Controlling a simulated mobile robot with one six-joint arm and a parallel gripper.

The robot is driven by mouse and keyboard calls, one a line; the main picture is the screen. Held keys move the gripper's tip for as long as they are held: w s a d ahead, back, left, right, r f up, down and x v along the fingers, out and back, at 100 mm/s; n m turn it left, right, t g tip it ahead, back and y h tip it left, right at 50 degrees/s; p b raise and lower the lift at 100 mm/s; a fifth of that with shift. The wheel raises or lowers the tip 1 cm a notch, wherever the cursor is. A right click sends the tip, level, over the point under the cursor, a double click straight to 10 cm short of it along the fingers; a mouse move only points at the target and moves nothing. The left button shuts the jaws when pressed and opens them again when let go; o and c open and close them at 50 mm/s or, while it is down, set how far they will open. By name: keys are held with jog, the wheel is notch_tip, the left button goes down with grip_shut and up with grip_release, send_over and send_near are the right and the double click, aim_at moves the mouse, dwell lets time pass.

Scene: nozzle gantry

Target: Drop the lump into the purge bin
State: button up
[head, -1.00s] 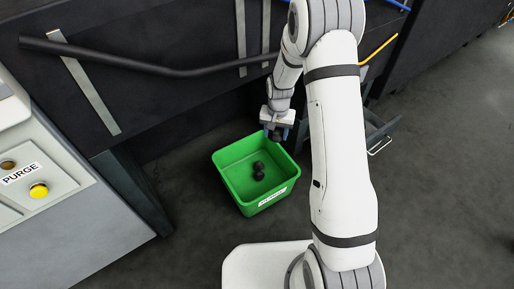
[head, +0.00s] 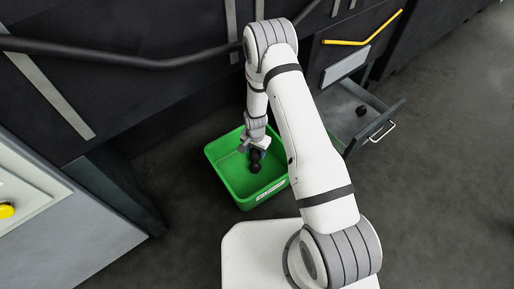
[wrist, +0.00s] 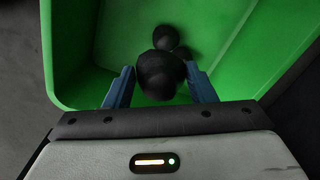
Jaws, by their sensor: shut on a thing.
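My gripper (head: 256,150) points down over the green bin (head: 222,180), and its blue fingers (wrist: 160,78) are closed on a round black lump (wrist: 160,80). The held lump also shows below the gripper in the head view, partly merged with the dark shape beneath. The bin stands on the floor with a white label on its front wall, too small to read. Farther off in the wrist view, another black lump (wrist: 166,37) lies inside the bin, with a dark patch beside it that may be shadow.
An open grey drawer (head: 378,126) sticks out to the right of the bin, with a dark lump (head: 361,111) inside. A black pipe (head: 130,55) crosses the dark machine behind. A panel with a yellow button (head: 6,210) is at the left. The floor right of the drawer is clear.

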jog(key=shift+a+f+b, duration=0.1)
jog(key=shift+f+b, duration=0.4)
jog(key=shift+f, duration=0.85)
jog(key=o, duration=1.1)
jog(key=shift+r, duration=0.15)
notch_tip(320, 180, up, 8)
jog(key=p, duration=0.3)
jog(key=shift+f, duration=0.2)
